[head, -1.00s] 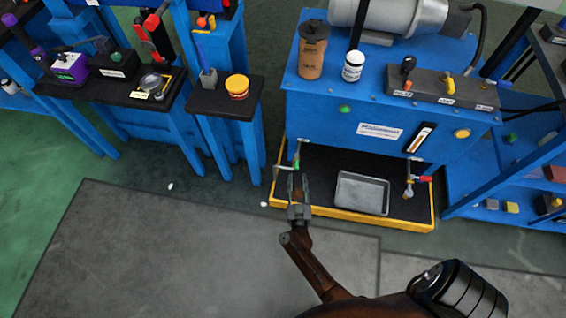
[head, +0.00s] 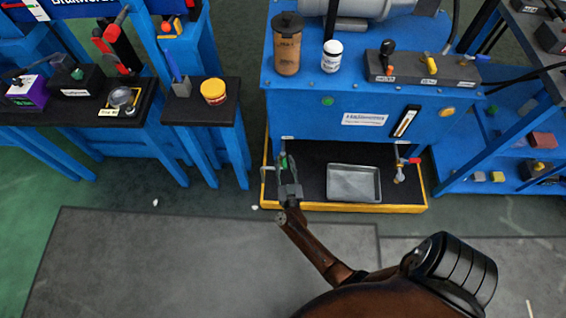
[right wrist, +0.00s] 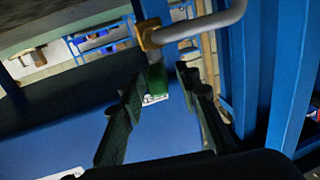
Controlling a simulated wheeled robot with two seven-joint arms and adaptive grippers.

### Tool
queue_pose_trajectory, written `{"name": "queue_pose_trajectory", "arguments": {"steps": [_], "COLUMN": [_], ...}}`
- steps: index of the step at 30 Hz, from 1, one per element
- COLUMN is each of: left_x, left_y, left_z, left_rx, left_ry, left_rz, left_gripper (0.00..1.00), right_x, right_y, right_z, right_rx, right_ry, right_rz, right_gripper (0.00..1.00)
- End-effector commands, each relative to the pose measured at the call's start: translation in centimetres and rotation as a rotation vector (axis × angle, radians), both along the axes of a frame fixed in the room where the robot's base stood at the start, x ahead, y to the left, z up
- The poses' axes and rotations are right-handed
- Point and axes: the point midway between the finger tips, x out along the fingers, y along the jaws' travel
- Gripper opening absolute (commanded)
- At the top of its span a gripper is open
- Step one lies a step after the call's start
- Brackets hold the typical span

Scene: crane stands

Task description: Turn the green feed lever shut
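The green feed lever (head: 282,161) is on a pipe at the left front of the blue machine, above the black tray. In the right wrist view the green lever (right wrist: 157,82) hangs below a brass fitting (right wrist: 148,36) on a grey pipe. My right gripper (head: 287,172) is at the lever, partly covering it in the head view. In the right wrist view its two dark fingers (right wrist: 158,92) stand apart on either side of the lever's lower end. Contact cannot be made out. My left gripper is not in view.
A red-handled valve (head: 412,161) is at the machine's right front. A grey metal pan (head: 354,183) lies between the valves on the black, yellow-edged tray (head: 400,208). A stand with a yellow tub (head: 213,92) is at the left.

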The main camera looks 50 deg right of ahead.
Motion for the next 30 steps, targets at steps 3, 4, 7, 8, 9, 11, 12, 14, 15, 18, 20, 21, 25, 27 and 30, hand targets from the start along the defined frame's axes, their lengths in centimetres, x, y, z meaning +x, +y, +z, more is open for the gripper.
{"name": "queue_pose_trajectory", "arguments": {"steps": [3,4,7,8,9,11,12,14,15,18,20,21,25,27,30], "left_x": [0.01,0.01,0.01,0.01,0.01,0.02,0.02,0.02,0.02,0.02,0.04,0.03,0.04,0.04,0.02], "left_y": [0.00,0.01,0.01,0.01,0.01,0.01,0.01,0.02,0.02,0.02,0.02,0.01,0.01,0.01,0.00], "left_z": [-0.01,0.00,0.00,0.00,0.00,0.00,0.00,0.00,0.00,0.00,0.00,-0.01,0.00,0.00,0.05], "left_rx": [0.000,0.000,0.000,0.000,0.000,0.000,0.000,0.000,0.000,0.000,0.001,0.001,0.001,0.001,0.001], "left_ry": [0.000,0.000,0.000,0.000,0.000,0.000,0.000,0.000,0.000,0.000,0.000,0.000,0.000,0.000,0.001], "left_rz": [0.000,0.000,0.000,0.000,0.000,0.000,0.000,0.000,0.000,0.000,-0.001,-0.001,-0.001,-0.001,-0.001], "left_gripper": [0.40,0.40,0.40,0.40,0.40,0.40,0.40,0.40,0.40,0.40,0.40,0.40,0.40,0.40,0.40], "right_x": [-0.04,-0.03,0.00,0.00,0.00,0.01,0.01,0.01,0.02,0.02,0.02,0.03,0.03,0.00,-0.28], "right_y": [-0.05,-0.04,0.01,0.03,0.04,0.06,0.07,0.08,0.09,0.11,0.12,0.13,0.15,0.14,-0.01], "right_z": [-0.01,-0.01,-0.01,-0.02,-0.02,-0.02,-0.03,-0.03,-0.04,-0.04,-0.05,-0.05,-0.06,-0.07,-0.05], "right_rx": [0.000,0.000,0.000,0.000,0.000,0.000,0.000,-0.001,-0.001,-0.001,-0.001,-0.001,-0.001,-0.001,-0.002], "right_ry": [0.000,0.000,0.000,0.000,0.000,0.000,0.000,0.001,0.001,0.001,0.001,0.001,0.001,0.001,0.001], "right_rz": [-0.001,0.000,0.000,0.000,0.000,0.001,0.001,0.001,0.001,0.001,0.001,0.001,0.001,0.001,0.005], "right_gripper": [0.21,0.19,0.12,0.10,0.07,0.03,0.00,0.00,0.00,0.00,0.00,0.00,0.00,0.00,0.00]}}
